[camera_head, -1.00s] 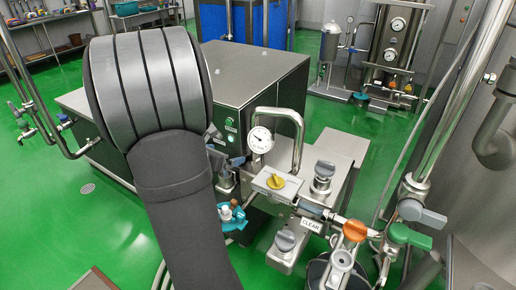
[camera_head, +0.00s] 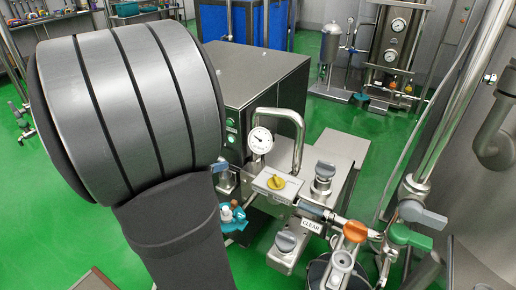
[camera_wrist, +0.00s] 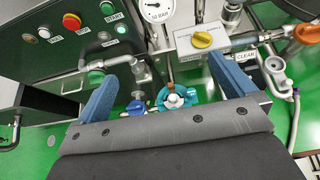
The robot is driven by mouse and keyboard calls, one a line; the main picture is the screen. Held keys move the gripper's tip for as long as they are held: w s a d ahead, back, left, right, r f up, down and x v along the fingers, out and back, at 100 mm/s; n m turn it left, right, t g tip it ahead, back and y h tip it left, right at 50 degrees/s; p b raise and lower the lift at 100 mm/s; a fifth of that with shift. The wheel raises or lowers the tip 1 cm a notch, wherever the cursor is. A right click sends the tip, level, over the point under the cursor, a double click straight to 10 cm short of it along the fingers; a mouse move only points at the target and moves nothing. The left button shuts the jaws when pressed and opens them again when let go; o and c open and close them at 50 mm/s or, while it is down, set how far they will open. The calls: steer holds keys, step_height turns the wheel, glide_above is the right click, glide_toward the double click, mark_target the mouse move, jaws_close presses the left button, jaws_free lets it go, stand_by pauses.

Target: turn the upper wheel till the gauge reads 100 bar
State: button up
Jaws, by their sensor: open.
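A round white pressure gauge (camera_head: 260,140) stands on the steel block; it also shows in the wrist view (camera_wrist: 157,10). Its needle is too small for me to read exactly. In the wrist view the lower wheel (camera_wrist: 275,66) shows at the right and the upper wheel (camera_wrist: 232,4) is cut off at the top.
An orange knob (camera_head: 355,230) and a green handle (camera_head: 410,236) are on the pipes at right. A bent steel pipe (camera_head: 298,130) rises beside the gauge. A teal fitting (camera_wrist: 172,98) lies below the gripper opening. A panel with buttons (camera_wrist: 72,22) stands at left.

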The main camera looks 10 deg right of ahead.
steer(key=shift+s+a+r, duration=0.1)
steer(key=shift+s+a, duration=0.05)
steer(key=shift+s, duration=0.05)
steer(key=c, duration=0.4)
steer(key=shift+o, duration=0.2)
steer(key=m+g+y, duration=0.6)
steer(key=m, duration=3)
glide_above(326, 164)
steer(key=s+a, duration=0.4)
steer(key=s, duration=0.1)
steer(key=x, duration=1.1)
steer(key=w+x, duration=0.1)
steer(key=x, duration=0.4)
steer(key=shift+d+f, duration=0.1)
steer(key=shift+f, duration=0.15)
